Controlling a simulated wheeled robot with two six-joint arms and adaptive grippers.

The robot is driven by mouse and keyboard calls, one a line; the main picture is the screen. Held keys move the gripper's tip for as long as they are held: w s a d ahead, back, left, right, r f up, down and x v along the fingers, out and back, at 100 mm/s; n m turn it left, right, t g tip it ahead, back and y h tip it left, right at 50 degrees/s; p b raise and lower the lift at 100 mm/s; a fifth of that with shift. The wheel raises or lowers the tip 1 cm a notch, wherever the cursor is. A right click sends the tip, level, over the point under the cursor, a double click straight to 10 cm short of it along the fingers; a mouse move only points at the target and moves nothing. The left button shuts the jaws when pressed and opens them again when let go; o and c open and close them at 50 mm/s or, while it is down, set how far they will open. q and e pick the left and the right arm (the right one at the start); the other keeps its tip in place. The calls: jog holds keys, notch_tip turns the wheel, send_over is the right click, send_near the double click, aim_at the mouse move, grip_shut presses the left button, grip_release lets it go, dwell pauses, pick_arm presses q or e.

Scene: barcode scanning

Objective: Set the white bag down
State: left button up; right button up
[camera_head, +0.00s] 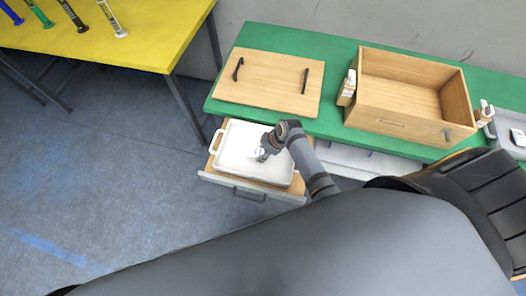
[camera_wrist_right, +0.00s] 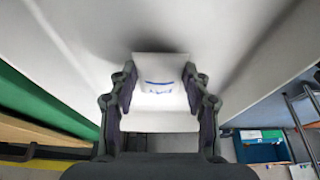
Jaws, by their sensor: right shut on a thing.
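The white bag (camera_wrist_right: 160,90) has blue marks and sits between the fingers of my right gripper (camera_wrist_right: 160,98), which is shut on it. In the head view my right gripper (camera_head: 264,152) points down over a white tray (camera_head: 232,158) with side handles. The bag is mostly hidden there, with only a small pale part showing by the fingertips. The tray lies in a pulled-out wooden drawer (camera_head: 207,172) below the green table. The wrist view shows the bag close to the white tray surface; I cannot tell whether they touch. My left gripper is not in view.
The green table (camera_head: 335,112) carries a wooden lid (camera_head: 268,82) with two dark handles and an open wooden box (camera_head: 408,95). White items stand beside the box. A yellow table (camera_head: 150,35) with several tools is at the upper left. Blue floor is clear at left.

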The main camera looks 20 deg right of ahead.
jog(key=shift+f, duration=0.15)
jog(key=o, duration=1.1)
jog(key=shift+o, duration=0.2)
jog(key=v, duration=1.2)
jog(key=shift+p, duration=0.45)
jog(key=shift+s+d, duration=0.1)
